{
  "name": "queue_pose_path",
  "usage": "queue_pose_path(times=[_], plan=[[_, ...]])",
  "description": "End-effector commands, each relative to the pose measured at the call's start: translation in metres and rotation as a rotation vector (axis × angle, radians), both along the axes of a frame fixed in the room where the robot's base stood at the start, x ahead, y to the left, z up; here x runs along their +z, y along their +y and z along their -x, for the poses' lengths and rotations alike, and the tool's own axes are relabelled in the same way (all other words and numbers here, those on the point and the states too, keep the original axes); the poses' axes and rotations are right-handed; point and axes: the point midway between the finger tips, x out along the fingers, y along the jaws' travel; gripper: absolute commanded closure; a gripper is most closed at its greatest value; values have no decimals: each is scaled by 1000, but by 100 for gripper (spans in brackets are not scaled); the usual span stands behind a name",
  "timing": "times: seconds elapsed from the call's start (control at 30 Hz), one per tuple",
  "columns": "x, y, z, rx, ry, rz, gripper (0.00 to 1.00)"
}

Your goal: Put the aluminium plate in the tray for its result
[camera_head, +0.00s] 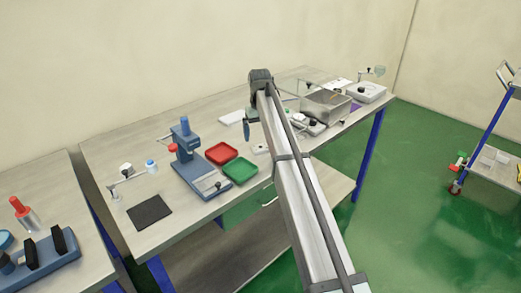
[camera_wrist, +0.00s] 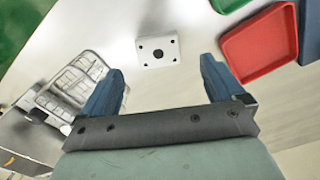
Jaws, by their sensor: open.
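The aluminium plate (camera_wrist: 148,58), a small pale square with a dark centre hole and small corner holes, lies flat on the bench. It also shows in the head view (camera_head: 261,150), just left of my arm. My gripper (camera_wrist: 161,70) is open and empty, with its blue fingers apart and the plate beyond and between their tips. In the head view my gripper (camera_head: 250,128) is partly hidden by my arm. The red tray (camera_head: 221,153) and green tray (camera_head: 240,171) sit side by side, look empty, and also show at the wrist view's upper right: red (camera_wrist: 262,45), green (camera_wrist: 228,4).
A blue press-like device (camera_head: 187,150) stands left of the trays. A grey metal box (camera_head: 326,107) with a raised clear lid stands right of my arm. A dark mat (camera_head: 150,211) lies at the left. Bench between plate and red tray is clear.

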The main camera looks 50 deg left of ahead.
Motion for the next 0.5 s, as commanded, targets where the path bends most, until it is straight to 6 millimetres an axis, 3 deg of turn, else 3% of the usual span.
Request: queue_pose_path(times=[0.23,0.5], plan=[[-14,-1,-1,0,0,0,4],[-48,-2,-2,0,0,0,4]])
